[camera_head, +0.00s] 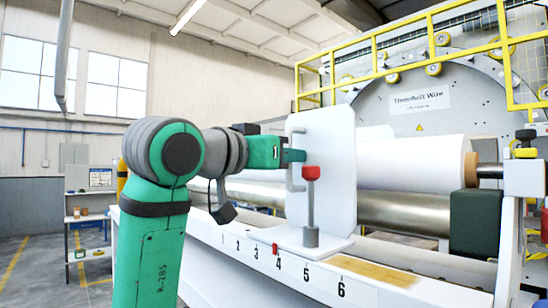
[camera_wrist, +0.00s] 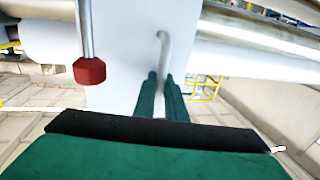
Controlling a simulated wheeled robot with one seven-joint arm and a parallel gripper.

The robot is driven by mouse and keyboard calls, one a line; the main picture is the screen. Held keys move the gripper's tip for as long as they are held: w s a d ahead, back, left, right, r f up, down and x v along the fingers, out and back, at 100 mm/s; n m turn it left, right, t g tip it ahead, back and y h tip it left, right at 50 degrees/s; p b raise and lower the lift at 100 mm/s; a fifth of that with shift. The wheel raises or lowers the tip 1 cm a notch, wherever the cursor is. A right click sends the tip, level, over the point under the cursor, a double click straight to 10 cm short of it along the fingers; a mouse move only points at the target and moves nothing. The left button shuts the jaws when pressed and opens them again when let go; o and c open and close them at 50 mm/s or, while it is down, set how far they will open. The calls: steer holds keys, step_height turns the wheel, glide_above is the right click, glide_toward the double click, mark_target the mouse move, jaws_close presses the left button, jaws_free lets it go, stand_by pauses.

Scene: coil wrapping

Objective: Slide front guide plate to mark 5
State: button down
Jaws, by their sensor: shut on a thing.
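The front guide plate (camera_head: 335,150) is a white upright panel on a flat foot, standing on the white rail. In the wrist view the plate (camera_wrist: 125,35) fills the upper middle. My gripper (camera_head: 296,156) is at the plate's left side, shut on its grey handle (camera_head: 292,180). In the wrist view my gripper's green fingers (camera_wrist: 163,95) close around the lower end of the handle (camera_wrist: 162,48). A red-topped lever (camera_head: 311,174) stands on the foot, clear of my gripper. A small red pointer (camera_head: 275,249) at the foot's left edge is just above the number 4. Mark 5 (camera_head: 306,274) is to its right.
The rail's numbered face (camera_head: 240,250) runs toward the lower right, with a tan strip (camera_head: 390,274) beyond the plate. Behind the plate are a large white roll (camera_head: 410,162) and a metal roller (camera_head: 395,212). A dark green block (camera_head: 475,222) stands at the right.

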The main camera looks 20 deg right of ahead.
steer(key=s, duration=0.2)
steer(key=s+d, duration=0.1)
steer(key=s, duration=0.1)
steer(key=s+d, duration=0.1)
steer(key=s, duration=0.1)
steer(key=shift+s+d+f, duration=0.1)
steer(key=shift+s, duration=0.05)
steer(key=c, duration=1.8)
jaws_free()
steer(key=shift+s, duration=0.1)
glide_toward(328, 155)
steer(key=v, duration=0.5)
